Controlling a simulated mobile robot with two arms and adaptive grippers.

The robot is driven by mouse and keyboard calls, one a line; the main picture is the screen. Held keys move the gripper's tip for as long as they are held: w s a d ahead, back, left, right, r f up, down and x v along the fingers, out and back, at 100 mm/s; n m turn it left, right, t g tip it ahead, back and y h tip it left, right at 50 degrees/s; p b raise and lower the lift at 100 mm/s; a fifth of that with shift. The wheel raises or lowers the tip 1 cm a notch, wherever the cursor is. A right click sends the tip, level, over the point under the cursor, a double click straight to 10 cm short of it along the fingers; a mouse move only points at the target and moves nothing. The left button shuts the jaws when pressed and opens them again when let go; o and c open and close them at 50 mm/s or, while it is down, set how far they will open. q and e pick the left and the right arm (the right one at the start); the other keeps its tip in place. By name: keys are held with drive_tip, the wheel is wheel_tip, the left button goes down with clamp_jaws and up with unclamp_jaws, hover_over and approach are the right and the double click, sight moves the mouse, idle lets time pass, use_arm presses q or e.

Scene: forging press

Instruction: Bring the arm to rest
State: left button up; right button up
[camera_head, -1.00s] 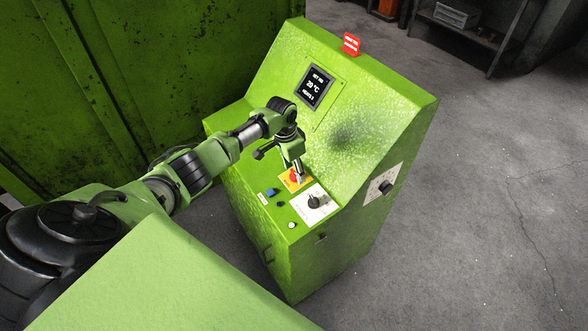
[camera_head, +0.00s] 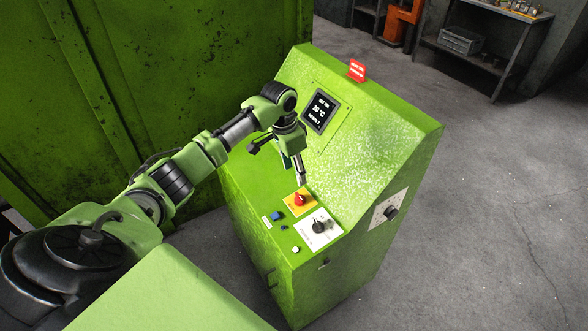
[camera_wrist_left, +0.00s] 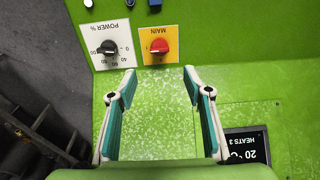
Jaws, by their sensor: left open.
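My left arm comes in from the left in the head view. Its gripper (camera_head: 301,178) hangs over the green control console, just above and behind the red knob (camera_head: 299,199) on its yellow plate. In the left wrist view the two fingers of the gripper (camera_wrist_left: 158,75) are spread apart with nothing between them. The red knob on the MAIN plate also shows there (camera_wrist_left: 159,46), beyond the fingertips and apart from them. My right gripper is not in either view.
The console (camera_head: 350,170) carries a black power dial (camera_head: 319,226), a blue button (camera_head: 277,216), a display (camera_head: 319,110) and a red sign (camera_head: 357,70). A side dial plate (camera_head: 387,210) is on its right face. A shelf (camera_head: 480,55) stands far back. Grey floor lies open at right.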

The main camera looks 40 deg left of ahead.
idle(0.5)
use_arm(q)
drive_tip(key=s+d+f+m, duration=0.1)
drive_tip(key=s+d+f, duration=0.5)
drive_tip(key=s+d, duration=0.25)
drive_tip(key=s+d+f+m, duration=0.1)
drive_tip(key=s+d+f, duration=0.4)
drive_tip(key=s+d, duration=0.3)
drive_tip(key=s+d+r+n+t, duration=0.1)
drive_tip(key=s+r+n, duration=0.1)
drive_tip(key=s, duration=0.6)
drive_tip(key=s+d+r+n+t, duration=0.1)
drive_tip(key=s+r+n, duration=0.15)
drive_tip(key=s, duration=0.45)
wheel_tip(320, 180, down, 29)
drive_tip(key=s+g+b, duration=0.1)
drive_tip(key=s+b, duration=0.1)
drive_tip(key=s+a+f+g+b, duration=0.1)
drive_tip(key=s+a+f, duration=0.2)
drive_tip(key=s+f, duration=1.3)
drive_tip(key=shift+s+a+f+g+y, duration=0.2)
drive_tip(key=shift+s+g+y, duration=0.1)
drive_tip(key=shift+s, duration=0.2)
